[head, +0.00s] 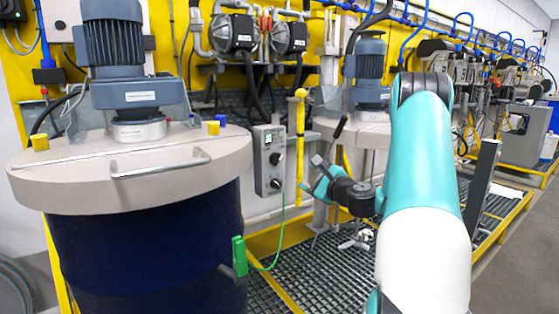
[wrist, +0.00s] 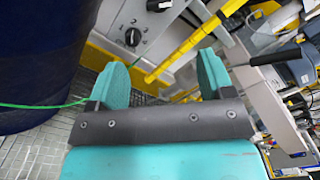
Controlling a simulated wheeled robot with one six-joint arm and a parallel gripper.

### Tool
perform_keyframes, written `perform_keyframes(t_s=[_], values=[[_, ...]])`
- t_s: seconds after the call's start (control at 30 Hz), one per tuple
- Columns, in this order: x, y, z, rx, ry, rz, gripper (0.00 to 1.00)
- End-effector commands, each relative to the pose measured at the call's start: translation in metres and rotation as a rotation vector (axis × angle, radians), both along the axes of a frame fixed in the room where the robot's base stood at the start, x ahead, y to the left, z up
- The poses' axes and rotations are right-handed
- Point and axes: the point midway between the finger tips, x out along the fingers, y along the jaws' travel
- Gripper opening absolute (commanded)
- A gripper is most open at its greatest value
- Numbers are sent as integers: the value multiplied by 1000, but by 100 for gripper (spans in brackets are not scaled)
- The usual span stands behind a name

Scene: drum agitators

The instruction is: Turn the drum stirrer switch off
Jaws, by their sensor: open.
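The drum stirrer switch box (head: 269,160) is a grey upright box with a small green part near its top and two black knobs below. It is mounted to the right of the blue drum (head: 150,255). In the wrist view the lower black knob (wrist: 132,37) shows on the box face beyond the fingers, with part of another knob above it. My gripper (head: 318,178) is right of the box, apart from it. In the wrist view my gripper (wrist: 162,76) is open, with nothing between its teal fingers.
A yellow post (head: 300,140) stands just right of the box. A grey motor (head: 115,50) sits on the drum's pale lid (head: 60,170). A green clamp (head: 239,256) with a green cable hangs at the drum's side. Metal grating (head: 320,280) covers the floor.

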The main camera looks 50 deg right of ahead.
Motion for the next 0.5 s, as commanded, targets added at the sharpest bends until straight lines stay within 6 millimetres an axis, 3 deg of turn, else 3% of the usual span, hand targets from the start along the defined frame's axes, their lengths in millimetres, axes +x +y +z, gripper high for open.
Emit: perform_keyframes(t_s=[0.07, 0.5], values=[[10, -1, 7, 0, 2, 4, 74], [60, -12, 8, -5, 5, 7, 74]])
